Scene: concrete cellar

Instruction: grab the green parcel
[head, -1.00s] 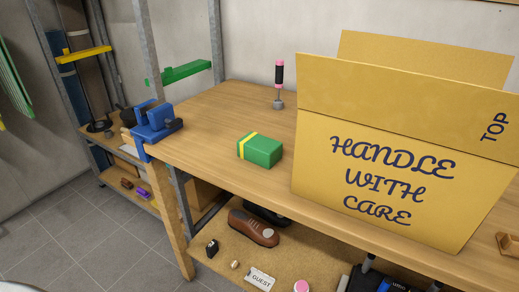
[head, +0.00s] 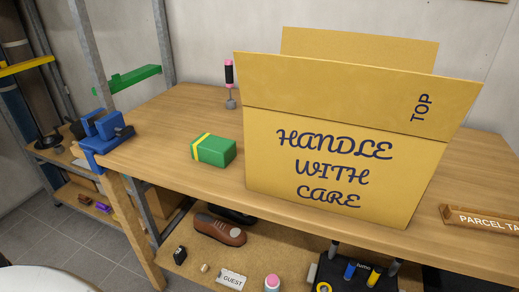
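The green parcel (head: 216,151), a small box with a yellow band near its left end, lies on the wooden workbench (head: 165,120) in the head view. It sits left of the large cardboard box, with a narrow strip of bench between them. Its top and front faces are in plain sight. Neither of my grippers is in view.
The open cardboard box (head: 330,165) marked "HANDLE WITH CARE" stands right of the parcel. A blue vise (head: 104,138) is at the bench's left corner. A screwdriver-like tool (head: 229,80) stands behind the parcel. A shelf below holds a brown shoe (head: 220,230) and small items.

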